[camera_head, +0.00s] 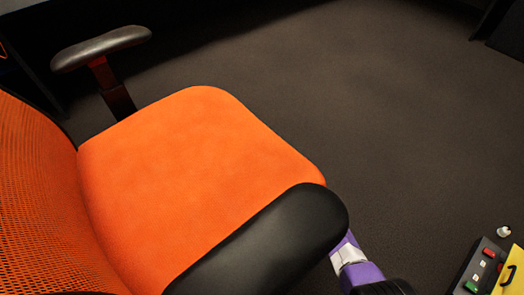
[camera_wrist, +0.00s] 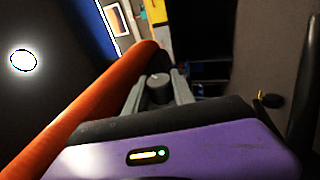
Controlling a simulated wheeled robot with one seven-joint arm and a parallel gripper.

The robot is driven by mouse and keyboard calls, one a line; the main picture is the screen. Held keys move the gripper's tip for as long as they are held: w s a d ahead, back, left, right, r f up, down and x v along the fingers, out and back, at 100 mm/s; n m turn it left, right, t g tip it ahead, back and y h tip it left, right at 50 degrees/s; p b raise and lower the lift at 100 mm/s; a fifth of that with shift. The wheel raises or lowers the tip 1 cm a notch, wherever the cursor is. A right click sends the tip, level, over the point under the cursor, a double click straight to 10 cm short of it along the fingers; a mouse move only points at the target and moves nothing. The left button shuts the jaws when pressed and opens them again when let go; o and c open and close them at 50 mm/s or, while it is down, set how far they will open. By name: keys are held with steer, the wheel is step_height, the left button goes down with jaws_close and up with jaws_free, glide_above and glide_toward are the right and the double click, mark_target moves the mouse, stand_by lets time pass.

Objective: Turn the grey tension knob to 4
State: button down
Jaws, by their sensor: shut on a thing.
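In the wrist view, a round dark grey knob (camera_wrist: 158,90) sits between the two grey fingers of my gripper (camera_wrist: 158,84). A small light mark shows on its top. My gripper is shut on this knob, with a finger on each side. No scale or numbers can be read around it, so its setting cannot be told. The head view does not show the knob or my fingertips; a black chair armrest covers part of my purple arm there.
An orange chair seat (camera_head: 195,150) and its black near armrest (camera_head: 270,240) fill much of the head view. At lower right is a grey panel (camera_head: 464,286) with red and green buttons, beside a yellow piece (camera_head: 514,272). Dark floor (camera_head: 400,120) lies clear beyond.

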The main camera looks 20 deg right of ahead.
steer(key=shift+s+f+t, duration=0.1)
steer(key=shift+f+t, duration=0.05)
steer(key=shift+t, duration=0.25)
steer(key=c, duration=1.1)
jaws_free()
steer(key=shift+o, duration=0.2)
steer(key=v, duration=0.7)
steer(key=shift+s+d+p, duration=0.2)
steer(key=shift+s+p, duration=0.05)
steer(key=shift+p, duration=0.1)
steer(key=shift+f, duration=0.15)
